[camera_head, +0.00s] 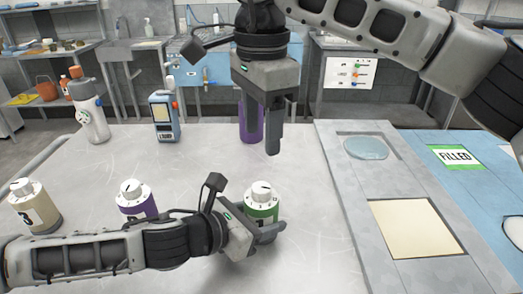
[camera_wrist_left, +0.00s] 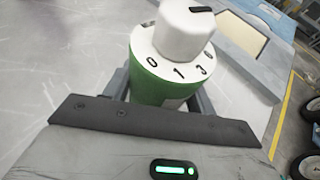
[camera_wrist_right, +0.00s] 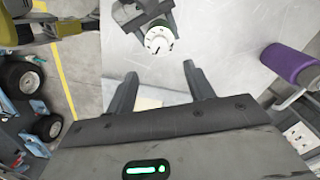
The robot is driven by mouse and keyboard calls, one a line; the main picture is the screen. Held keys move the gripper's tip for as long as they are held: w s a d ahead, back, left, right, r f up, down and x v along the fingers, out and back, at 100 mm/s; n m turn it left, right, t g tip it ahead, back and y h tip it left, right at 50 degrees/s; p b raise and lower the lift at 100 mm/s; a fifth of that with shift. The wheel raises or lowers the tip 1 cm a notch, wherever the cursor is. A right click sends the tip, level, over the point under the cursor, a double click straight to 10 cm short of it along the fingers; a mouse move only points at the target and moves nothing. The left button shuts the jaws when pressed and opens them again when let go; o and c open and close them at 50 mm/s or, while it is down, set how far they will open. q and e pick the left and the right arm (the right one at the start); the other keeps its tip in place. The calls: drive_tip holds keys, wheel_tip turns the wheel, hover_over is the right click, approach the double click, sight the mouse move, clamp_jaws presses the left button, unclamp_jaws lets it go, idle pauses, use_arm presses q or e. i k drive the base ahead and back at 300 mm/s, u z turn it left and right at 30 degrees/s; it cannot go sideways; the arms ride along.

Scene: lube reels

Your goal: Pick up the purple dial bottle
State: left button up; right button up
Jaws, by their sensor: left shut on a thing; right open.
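The purple dial bottle (camera_head: 137,202) stands on the table in the head view, with a white dial cap; my left arm passes in front of its lower part. My left gripper (camera_head: 265,230) is shut on a green dial bottle (camera_head: 261,207) to its right. That green bottle (camera_wrist_left: 158,88) also shows between the fingers in the left wrist view, standing upright. My right gripper (camera_head: 273,145) is open and empty, pointing down above the table; its spread fingers (camera_wrist_right: 159,75) show in the right wrist view. The purple dial bottle is not identifiable in either wrist view.
A taller purple container (camera_head: 246,122) stands behind my right gripper. A cream dial bottle (camera_head: 35,206) is at the far left; a white bottle (camera_head: 91,115) and a blue device (camera_head: 164,118) stand at the back. A grey panel (camera_head: 352,215) and a FILLED label (camera_head: 455,156) are at right.

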sight(144, 207)
drive_tip(key=k, duration=1)
